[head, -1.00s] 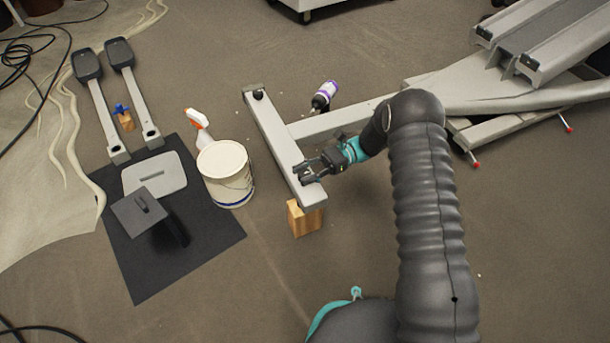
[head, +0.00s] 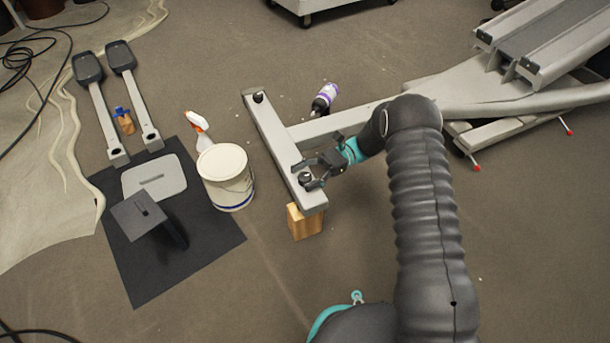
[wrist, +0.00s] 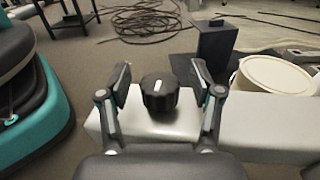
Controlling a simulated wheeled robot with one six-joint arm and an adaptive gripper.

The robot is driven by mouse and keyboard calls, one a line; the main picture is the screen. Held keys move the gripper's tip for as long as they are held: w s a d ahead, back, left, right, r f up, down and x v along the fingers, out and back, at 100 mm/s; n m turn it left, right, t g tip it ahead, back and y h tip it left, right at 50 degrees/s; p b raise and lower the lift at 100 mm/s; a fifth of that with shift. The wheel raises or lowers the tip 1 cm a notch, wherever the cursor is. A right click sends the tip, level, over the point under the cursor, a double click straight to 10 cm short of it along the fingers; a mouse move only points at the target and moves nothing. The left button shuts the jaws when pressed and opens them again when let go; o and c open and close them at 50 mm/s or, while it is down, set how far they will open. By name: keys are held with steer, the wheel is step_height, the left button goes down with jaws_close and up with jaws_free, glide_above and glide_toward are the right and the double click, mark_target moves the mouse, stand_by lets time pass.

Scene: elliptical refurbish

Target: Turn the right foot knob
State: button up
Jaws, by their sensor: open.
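The foot knob (wrist: 159,93) is a round black knob with a white pointer mark, standing on the end of a pale metal crossbar (wrist: 251,124) in the wrist view. In the head view the same knob (head: 305,178) sits near the front end of the crossbar (head: 272,137), partly covered by my fingers. My gripper (wrist: 160,82) is open, with one finger on each side of the knob and gaps between. It also shows in the head view (head: 304,176), reaching in from the right. A second black knob (head: 258,97) is at the bar's far end.
A wooden block (head: 304,222) is under the bar's near end. Open floor lies in front.

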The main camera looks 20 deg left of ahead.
steer(key=shift+w+d, duration=0.1)
steer(key=v, duration=0.7)
steer(key=shift+w+d, duration=0.1)
stand_by(0.4)
steer(key=s+d+r+n+t+h+p, duration=0.1)
steer(key=s+d+r+t+h+p, duration=0.2)
steer(key=r, duration=0.6)
steer(key=s+d+r+n+t+h, duration=0.1)
steer(key=s+d+r+n+t, duration=0.2)
steer(key=r, duration=0.6)
steer(key=s+d+r+t+h+p, duration=0.25)
steer(key=d+r, duration=0.25)
steer(key=r, duration=0.4)
steer(key=s+d+r+n+t+h+p, duration=0.2)
steer(key=s+d+r+t, duration=0.3)
steer(key=s+d, duration=0.2)
steer(key=s+d+r+n+t+h+p, duration=0.2)
steer(key=s+d+r+t, duration=0.3)
steer(key=s+d, duration=0.3)
steer(key=s+r+h, duration=0.1)
steer(key=s, duration=0.3)
steer(key=shift+p, duration=0.3)
